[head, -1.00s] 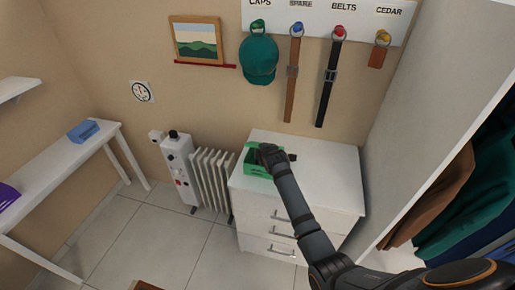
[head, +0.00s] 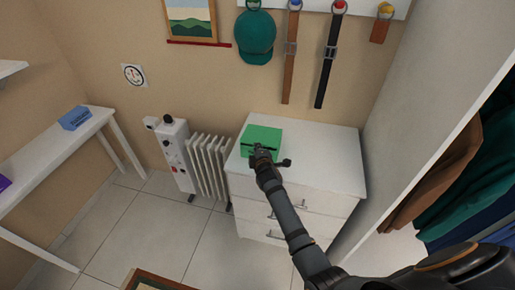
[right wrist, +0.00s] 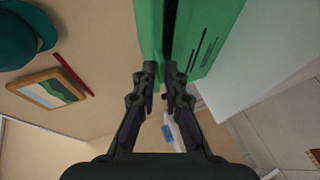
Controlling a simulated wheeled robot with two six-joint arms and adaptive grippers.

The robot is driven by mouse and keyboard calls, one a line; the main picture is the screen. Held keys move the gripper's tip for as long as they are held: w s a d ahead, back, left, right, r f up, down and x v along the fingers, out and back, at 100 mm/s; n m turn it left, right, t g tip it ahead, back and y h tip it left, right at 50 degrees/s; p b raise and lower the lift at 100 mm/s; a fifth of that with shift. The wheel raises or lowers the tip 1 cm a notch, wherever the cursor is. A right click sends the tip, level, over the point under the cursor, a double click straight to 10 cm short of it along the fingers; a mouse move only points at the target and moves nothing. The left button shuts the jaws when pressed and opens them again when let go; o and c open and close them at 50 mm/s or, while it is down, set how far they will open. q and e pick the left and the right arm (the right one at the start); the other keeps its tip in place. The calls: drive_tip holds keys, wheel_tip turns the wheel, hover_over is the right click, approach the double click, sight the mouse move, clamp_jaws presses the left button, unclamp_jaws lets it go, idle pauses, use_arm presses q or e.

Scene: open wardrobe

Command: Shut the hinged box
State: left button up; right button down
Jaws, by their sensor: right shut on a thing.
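The green hinged box (head: 262,138) stands on the white chest of drawers. Its lid lies down over the top in the head view. In the right wrist view a dark gap shows between the lid (right wrist: 148,30) and the box front (right wrist: 212,35), so the lid looks not fully flush. My right gripper (head: 262,150) is at the box's near edge, and its fingertips (right wrist: 163,75) are closed on the lid's edge. The exact contact is partly hidden by the fingers. My left gripper is not in view.
The white chest of drawers (head: 325,155) has free room right of the box. A white radiator (head: 207,160) stands to its left. A cap (head: 255,38) and belts hang on the wall above. The open wardrobe (head: 415,100) with clothes is at the right.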

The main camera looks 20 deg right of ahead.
drive_tip(key=shift+f, duration=0.2)
drive_tip(key=c, duration=1.5)
unclamp_jaws()
drive_tip(key=shift+d, duration=0.1)
drive_tip(key=shift+r, duration=0.1)
drive_tip(key=v, duration=0.7)
drive_tip(key=shift+s, duration=0.2)
